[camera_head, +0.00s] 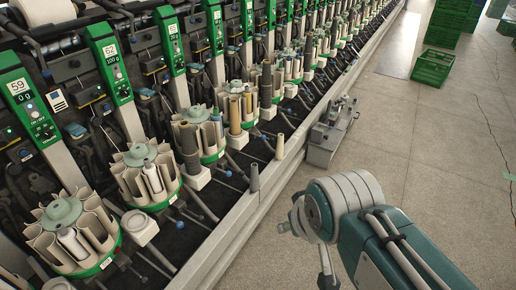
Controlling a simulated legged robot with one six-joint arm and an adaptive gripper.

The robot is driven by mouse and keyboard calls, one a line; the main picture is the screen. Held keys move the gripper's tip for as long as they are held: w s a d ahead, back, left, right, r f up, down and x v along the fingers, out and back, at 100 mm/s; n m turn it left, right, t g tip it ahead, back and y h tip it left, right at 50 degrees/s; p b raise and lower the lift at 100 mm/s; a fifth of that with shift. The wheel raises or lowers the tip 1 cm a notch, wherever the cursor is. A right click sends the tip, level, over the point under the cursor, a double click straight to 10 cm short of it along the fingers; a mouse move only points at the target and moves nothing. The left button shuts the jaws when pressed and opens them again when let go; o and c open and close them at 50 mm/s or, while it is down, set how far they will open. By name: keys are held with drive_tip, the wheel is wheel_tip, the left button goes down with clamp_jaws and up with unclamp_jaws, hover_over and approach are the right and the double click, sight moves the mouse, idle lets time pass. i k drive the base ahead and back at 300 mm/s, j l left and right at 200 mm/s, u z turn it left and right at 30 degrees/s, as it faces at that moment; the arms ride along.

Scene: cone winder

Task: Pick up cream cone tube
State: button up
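A small cream cone tube (280,147) stands upright near the front edge of the winder, left of the grey metal unit. A greyer cone tube (254,178) stands upright nearer to me along the same edge. Other upright tubes stand farther in, including a tan tube (235,116) and a dark grey tube (190,148). My teal and grey arm comes in from the bottom right, to the right of the cone tubes and apart from them. My gripper's fingers do not show, so I cannot see what they hold.
The cone winder has a long row of green panels (109,64) and round tube magazines (147,175). A grey metal unit (330,133) stands at its front edge. Green crates (433,67) stand on the floor at upper right. The floor right of the winder is mostly free.

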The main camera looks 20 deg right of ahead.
sight(280, 153)
drive_tip(key=i+l+u, duration=0.45)
drive_tip(key=l, duration=0.3)
drive_tip(key=i+l+u, duration=0.25)
drive_tip(key=i+l, duration=0.15)
drive_tip(key=l, duration=0.2)
drive_tip(key=i+l, duration=0.15)
drive_tip(key=l, duration=0.2)
drive_tip(key=i+l, duration=0.2)
drive_tip(key=l, duration=0.15)
drive_tip(key=i+l+u, duration=0.1)
drive_tip(key=l, duration=0.25)
drive_tip(key=i+l, duration=0.2)
drive_tip(key=l, duration=0.15)
drive_tip(key=i+l, duration=0.15)
drive_tip(key=l, duration=0.25)
drive_tip(key=i+l, duration=0.15)
drive_tip(key=l, duration=0.2)
drive_tip(key=i+l, duration=0.15)
drive_tip(key=l, duration=0.2)
drive_tip(key=u, duration=0.05)
